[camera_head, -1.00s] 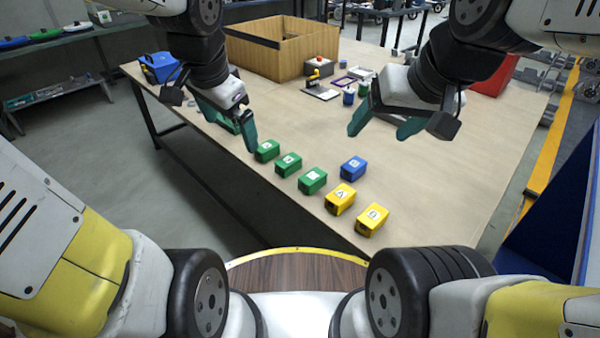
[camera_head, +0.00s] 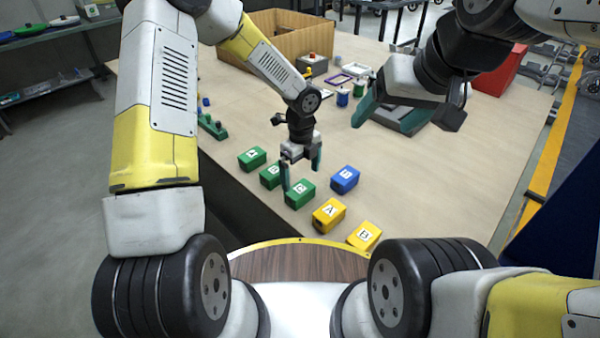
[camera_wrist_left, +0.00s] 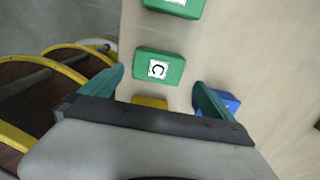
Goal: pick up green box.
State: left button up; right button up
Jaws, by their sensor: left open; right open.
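Three green boxes stand in a slanting row on the table: the left one (camera_head: 252,158), the middle one (camera_head: 270,176) partly behind my left gripper's finger, and the one marked C (camera_head: 299,195). My left gripper (camera_head: 302,176) is open and empty, pointing down over the C box. In the left wrist view the C box (camera_wrist_left: 158,68) lies just ahead of the gap between the open fingers (camera_wrist_left: 159,82). Another green box (camera_wrist_left: 176,8) is cut off at the top edge. My right gripper (camera_head: 386,112) is open and empty, over the table's right part.
A blue box (camera_head: 344,180) and two yellow boxes, A (camera_head: 328,216) and B (camera_head: 363,237), stand close to the C box. The table's right side is mostly clear.

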aim_at(300, 188)
pick_arm(q)
notch_tip(300, 188, down, 7)
jog(key=shift+a+r, duration=0.1)
jog(key=shift+a, duration=0.05)
jog(key=c, duration=1.6)
